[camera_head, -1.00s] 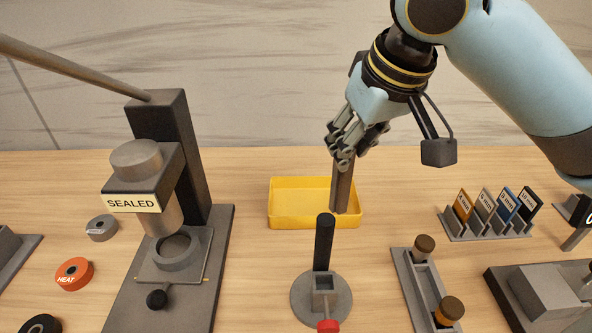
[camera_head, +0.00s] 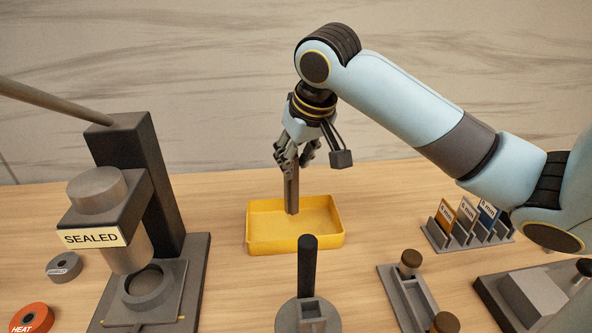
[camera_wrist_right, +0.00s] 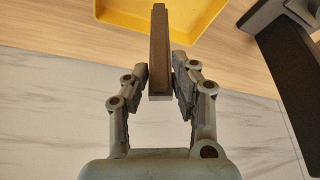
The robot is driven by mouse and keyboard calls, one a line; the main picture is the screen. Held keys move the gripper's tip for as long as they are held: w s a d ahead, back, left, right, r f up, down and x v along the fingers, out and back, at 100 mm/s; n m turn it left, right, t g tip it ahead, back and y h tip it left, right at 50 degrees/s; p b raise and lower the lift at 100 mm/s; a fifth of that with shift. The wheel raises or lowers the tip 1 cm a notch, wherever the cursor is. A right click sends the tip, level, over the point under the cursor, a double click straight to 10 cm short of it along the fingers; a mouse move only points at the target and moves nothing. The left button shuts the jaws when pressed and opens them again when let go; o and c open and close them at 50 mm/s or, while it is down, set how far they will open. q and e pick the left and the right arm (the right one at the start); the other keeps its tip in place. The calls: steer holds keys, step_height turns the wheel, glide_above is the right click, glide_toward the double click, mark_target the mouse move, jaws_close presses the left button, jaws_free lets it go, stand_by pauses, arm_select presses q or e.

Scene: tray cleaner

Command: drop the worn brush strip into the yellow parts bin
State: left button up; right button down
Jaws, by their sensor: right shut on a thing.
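The worn brush strip (camera_head: 292,195) is a thin brown-grey bar, hanging upright from my right gripper (camera_head: 294,166). The gripper is shut on its upper end. In the head view the strip's lower end overlaps the yellow parts bin (camera_head: 295,247), an open shallow tray; I cannot tell whether the tip is below the rim. In the right wrist view the strip (camera_wrist_right: 159,50) sits between the fingers (camera_wrist_right: 160,88), and the bin (camera_wrist_right: 205,35) shows beyond it. The bin looks empty. My left gripper is not in view.
A dark press with a SEALED label (camera_head: 91,238) stands left of the bin. A black upright handle (camera_head: 308,265) is in front of it. A rack of gauge cards (camera_head: 468,238) and a grey fixture with brown knobs (camera_head: 405,300) are to the right.

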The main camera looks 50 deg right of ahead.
mark_target(296, 178)
step_height(296, 178, down, 2)
steer(key=shift+s+f, duration=0.1)
steer(key=shift+f, duration=0.15)
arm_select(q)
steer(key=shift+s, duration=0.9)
arm_select(e)
steer(key=shift+f, duration=0.1)
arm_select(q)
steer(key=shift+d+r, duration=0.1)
arm_select(e)
steer(key=shift+f, duration=0.5)
steer(key=c, duration=1.1)
jaws_free()
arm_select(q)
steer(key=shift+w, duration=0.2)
